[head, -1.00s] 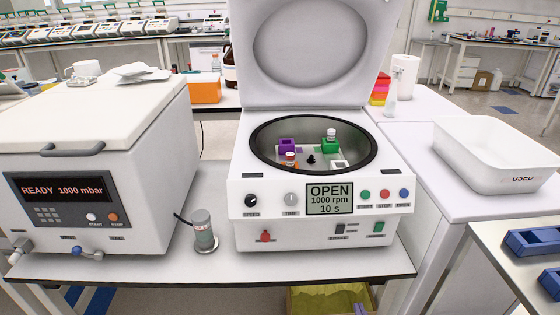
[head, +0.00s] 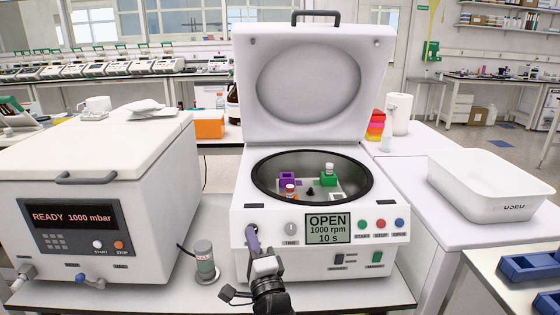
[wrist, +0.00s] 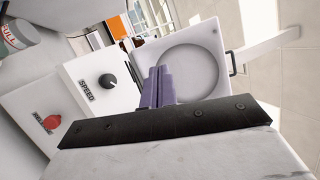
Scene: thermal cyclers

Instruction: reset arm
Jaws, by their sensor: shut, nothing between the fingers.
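My gripper (head: 252,238) is in front of the open centrifuge (head: 290,258), at the left of its front panel, with its purple fingers together and nothing between them. I cannot tell whether the fingertips touch the panel. The centrifuge display reads OPEN, 1000 rpm, 10 s.
A white box reading READY 1000 mbar (head: 80,222) stands at the left. A grey-capped jar (head: 205,262) stands between it and the centrifuge. The rotor holds vials in coloured holders. A white tray (head: 485,190) lies at the right, blue racks (head: 530,267) at the lower right.

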